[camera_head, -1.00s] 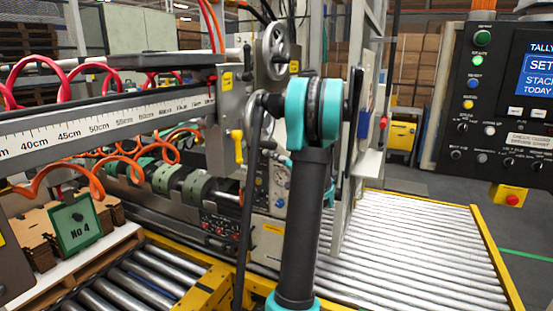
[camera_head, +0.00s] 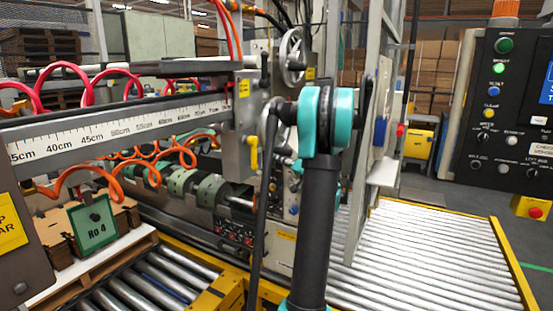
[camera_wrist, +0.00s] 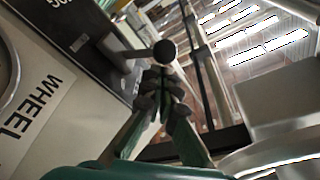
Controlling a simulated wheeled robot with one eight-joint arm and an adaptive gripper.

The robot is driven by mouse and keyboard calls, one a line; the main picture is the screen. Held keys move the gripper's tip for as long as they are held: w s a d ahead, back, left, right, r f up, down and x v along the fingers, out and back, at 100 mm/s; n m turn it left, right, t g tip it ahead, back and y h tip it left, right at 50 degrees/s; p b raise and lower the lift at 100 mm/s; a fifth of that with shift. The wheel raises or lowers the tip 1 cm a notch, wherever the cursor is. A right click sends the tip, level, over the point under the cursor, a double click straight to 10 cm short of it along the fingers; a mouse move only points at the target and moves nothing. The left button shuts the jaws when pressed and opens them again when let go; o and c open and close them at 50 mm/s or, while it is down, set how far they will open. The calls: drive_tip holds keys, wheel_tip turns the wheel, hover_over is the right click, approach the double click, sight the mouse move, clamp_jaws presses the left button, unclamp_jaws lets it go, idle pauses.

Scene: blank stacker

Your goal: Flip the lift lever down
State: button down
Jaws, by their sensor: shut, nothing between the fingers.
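In the wrist view a lever with a black ball knob (camera_wrist: 164,52) and a grey shaft (camera_wrist: 128,51) sticks out to the right from a dark machine face. It looks like the lift lever, but no label on it can be read. My gripper (camera_wrist: 163,84) is shut and empty, with its fingertips just below the knob in the picture. I cannot tell whether they touch it. In the head view my gripper cannot be made out behind my arm's teal joint.
A pale plate lettered WHEEL (camera_wrist: 35,120) lies left in the wrist view.

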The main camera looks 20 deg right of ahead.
drive_tip(key=shift+s+a+f+n, duration=0.1)
drive_tip(key=shift+a+f+n, duration=0.1)
drive_tip(key=shift+n, duration=0.4)
drive_tip(key=n, duration=0.1)
drive_tip(key=f+n+y, duration=0.1)
drive_tip(key=n, duration=0.1)
drive_tip(key=shift+s+a+f+n, duration=0.2)
drive_tip(key=shift+s+a+n, duration=0.05)
drive_tip(key=shift+n, duration=0.05)
wheel_tip(320, 180, down, 2)
drive_tip(key=n+y, duration=0.1)
drive_tip(key=n, duration=0.1)
drive_tip(key=n+g+y, duration=0.1)
drive_tip(key=n, duration=0.2)
drive_tip(key=shift+s+a+f, duration=0.1)
drive_tip(key=shift+s+a, duration=0.05)
drive_tip(key=shift+f, duration=0.6)
drive_tip(key=shift+f, duration=0.1)
